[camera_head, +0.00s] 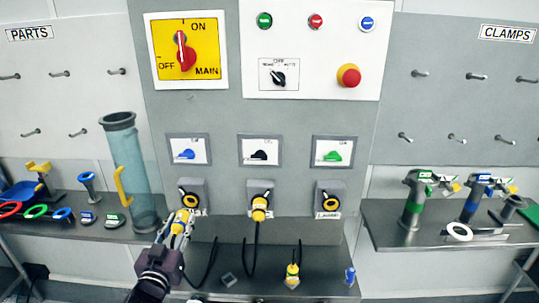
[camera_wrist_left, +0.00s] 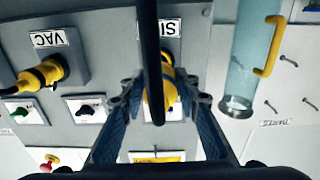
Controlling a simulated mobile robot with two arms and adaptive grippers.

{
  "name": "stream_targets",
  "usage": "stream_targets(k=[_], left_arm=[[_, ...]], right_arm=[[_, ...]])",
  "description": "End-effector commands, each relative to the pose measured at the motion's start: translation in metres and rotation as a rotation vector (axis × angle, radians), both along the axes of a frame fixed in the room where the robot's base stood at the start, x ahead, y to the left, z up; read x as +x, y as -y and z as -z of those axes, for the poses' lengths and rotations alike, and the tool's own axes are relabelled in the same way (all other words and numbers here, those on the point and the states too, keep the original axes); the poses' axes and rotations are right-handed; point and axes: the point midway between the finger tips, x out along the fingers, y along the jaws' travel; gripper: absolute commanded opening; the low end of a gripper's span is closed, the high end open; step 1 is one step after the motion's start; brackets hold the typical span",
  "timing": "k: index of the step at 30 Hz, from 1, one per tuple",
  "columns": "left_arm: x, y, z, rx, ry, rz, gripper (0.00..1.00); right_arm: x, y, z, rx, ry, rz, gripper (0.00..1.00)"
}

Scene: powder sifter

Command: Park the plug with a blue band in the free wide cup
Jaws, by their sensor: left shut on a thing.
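My left gripper (camera_head: 179,224) is shut on a yellow plug (camera_head: 183,215) at the left socket (camera_head: 192,194), below the blue switch. In the left wrist view the gripper (camera_wrist_left: 162,95) has one finger on each side of this yellow plug (camera_wrist_left: 168,72), and a black cable passes in front. The plug looks seated in, or right at, the socket; its band is hidden. On the lower ledge a small grey cup (camera_head: 228,280) looks empty. A yellow plug (camera_head: 292,271) stands upright to its right. My right gripper is not in view.
Another yellow plug (camera_head: 259,208) sits in the middle socket, with its black cable hanging down. The right socket (camera_head: 330,199) has no plug. A small blue item (camera_head: 350,275) stands at the ledge's right end. A clear tube (camera_head: 130,170) rises close left of my arm.

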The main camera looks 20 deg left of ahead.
Motion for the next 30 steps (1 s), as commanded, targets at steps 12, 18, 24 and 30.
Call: stream_targets(k=[12, 18, 24, 30], left_arm=[[-0.054, 0.116, 0.043, 0.024, -0.024, 0.142, 0.0], [-0.104, 0.185, 0.043, 0.013, -0.013, 0.214, 0.0], [-0.128, 0.209, 0.032, 0.0, -0.001, 0.234, 0.0], [-0.13, 0.211, 0.029, 0.0, 0.002, 0.235, 0.0]], right_arm=[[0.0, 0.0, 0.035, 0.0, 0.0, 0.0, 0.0], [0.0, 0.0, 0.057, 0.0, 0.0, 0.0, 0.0], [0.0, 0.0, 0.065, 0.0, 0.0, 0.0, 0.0], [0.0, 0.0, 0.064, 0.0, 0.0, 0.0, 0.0]])
